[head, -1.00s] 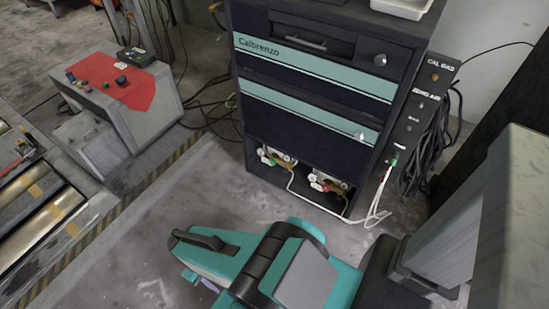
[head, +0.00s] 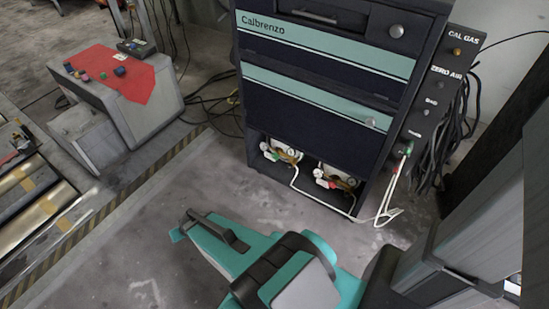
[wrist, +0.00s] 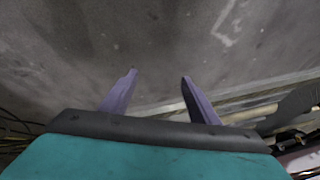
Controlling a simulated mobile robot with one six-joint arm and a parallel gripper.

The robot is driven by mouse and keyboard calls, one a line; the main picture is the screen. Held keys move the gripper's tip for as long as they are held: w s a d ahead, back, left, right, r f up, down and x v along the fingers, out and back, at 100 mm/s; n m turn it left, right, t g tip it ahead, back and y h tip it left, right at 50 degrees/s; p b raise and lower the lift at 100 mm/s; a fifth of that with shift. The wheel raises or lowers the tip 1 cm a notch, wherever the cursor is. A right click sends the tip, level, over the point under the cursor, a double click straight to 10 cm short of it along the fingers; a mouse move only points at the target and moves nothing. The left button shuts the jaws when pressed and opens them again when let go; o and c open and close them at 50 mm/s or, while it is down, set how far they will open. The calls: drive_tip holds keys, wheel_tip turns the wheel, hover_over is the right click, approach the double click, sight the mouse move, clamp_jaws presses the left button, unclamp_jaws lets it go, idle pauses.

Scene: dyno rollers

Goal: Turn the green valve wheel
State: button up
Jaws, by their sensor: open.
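My gripper (wrist: 158,79) is open and empty in the wrist view, its two purple fingers apart above bare grey floor. In the head view my teal arm reaches low across the floor in front of the cabinet, and its fingers are not visible. Two small brass valve assemblies with gauges, a left one (head: 282,154) and a right one (head: 335,180), sit in the open bay at the cabinet's bottom. I cannot make out a green wheel clearly on either. A small green fitting (head: 407,150) shows on the cabinet's side panel. My gripper is apart from all of these.
The dark Calbrenzo cabinet (head: 320,115) stands at the back. White hoses (head: 387,214) hang at its right corner, near black cables (head: 437,145). A grey console (head: 125,100) with a red top stands left, beside metal rollers (head: 40,210). The floor between is clear.

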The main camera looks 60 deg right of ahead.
drive_tip(key=w+d+f+m+t+h+b, duration=0.1)
drive_tip(key=w+d+m+t+h+b, duration=0.2)
drive_tip(key=d, duration=0.4)
drive_tip(key=w+d+f+t+h+b, duration=0.1)
drive_tip(key=w+d+b, duration=0.1)
drive_tip(key=w+d, duration=0.35)
drive_tip(key=d+m+h+b, duration=0.4)
drive_tip(key=d+h+b, duration=0.15)
drive_tip(key=d, duration=1.05)
drive_tip(key=m+g+h+b, duration=0.9)
drive_tip(key=g, duration=0.1)
approach(279, 152)
drive_tip(key=a+f, duration=0.2)
drive_tip(key=shift+w+a+r, duration=0.1)
drive_tip(key=shift+r, duration=0.1)
drive_tip(key=d+b, duration=0.3)
drive_tip(key=d, duration=1)
drive_tip(key=shift+d, duration=0.35)
